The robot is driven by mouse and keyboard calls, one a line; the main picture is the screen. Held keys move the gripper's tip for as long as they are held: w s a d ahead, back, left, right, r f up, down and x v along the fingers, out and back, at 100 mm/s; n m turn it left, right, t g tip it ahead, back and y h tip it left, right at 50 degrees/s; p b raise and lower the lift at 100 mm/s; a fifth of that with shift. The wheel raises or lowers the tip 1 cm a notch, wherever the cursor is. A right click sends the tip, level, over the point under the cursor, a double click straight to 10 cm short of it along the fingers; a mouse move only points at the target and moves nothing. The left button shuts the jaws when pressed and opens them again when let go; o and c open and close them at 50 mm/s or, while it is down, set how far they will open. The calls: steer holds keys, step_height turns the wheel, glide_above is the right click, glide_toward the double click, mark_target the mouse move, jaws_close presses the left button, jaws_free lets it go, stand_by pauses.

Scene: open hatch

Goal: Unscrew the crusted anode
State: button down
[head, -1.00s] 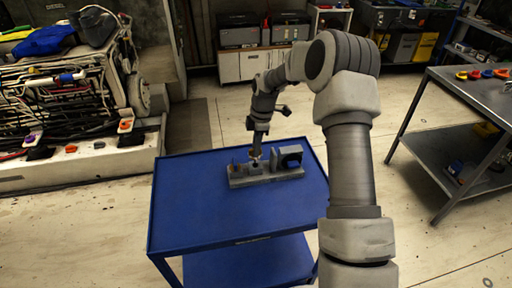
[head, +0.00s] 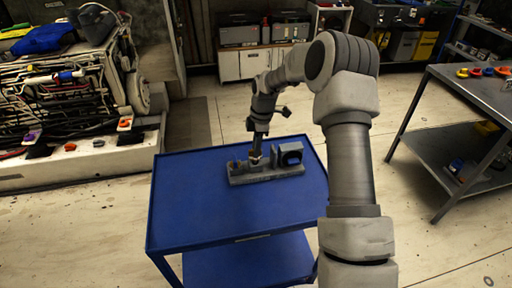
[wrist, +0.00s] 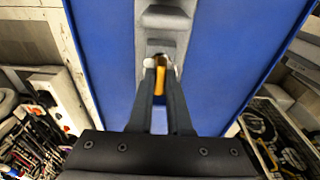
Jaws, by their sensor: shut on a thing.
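The grey fixture (head: 262,177) stands on the blue cart top. It has a block with a dark round face (head: 291,154) at its right and small upright parts at its left. My gripper (head: 256,161) points down at the fixture's middle, left of that block. In the wrist view, my gripper (wrist: 158,66) is closed in on the crusted anode, which is mostly hidden between the fingertips. An orange-yellow strip (wrist: 160,82) shows between the fingers; I cannot tell whether it belongs to the anode.
The blue cart top (head: 190,215) is bare around the fixture. A grey metal table (head: 470,90) with coloured items stands at the right. A machine with cables (head: 60,100) stands at the left, and white cabinets (head: 245,65) are at the back.

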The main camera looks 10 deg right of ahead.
steer(key=shift+f+b, duration=0.75)
steer(key=shift+f, duration=0.5)
steer(key=c, duration=0.8)
jaws_free()
steer(key=r, duration=0.5)
steer(key=d+r, duration=0.1)
steer(key=r, duration=0.5)
steer(key=d+r+p, duration=0.1)
steer(key=r, duration=0.5)
steer(key=shift+r, duration=0.2)
steer(key=s+a+r+m+t+h, duration=0.25)
steer(key=s+r+m, duration=0.55)
steer(key=s+r, duration=0.65)
steer(key=s+f+m+t, duration=0.1)
steer(key=s+m, duration=0.2)
steer(key=s, duration=0.3)
steer(key=s+f+m+t, duration=0.1)
steer(key=s+m, duration=0.2)
steer(key=s, duration=0.4)
steer(key=s+f+m+t+y, duration=0.1)
steer(key=s+m, duration=0.3)
steer(key=s, duration=0.3)
steer(key=shift+d+f, duration=0.1)
steer(key=shift+f, duration=0.2)
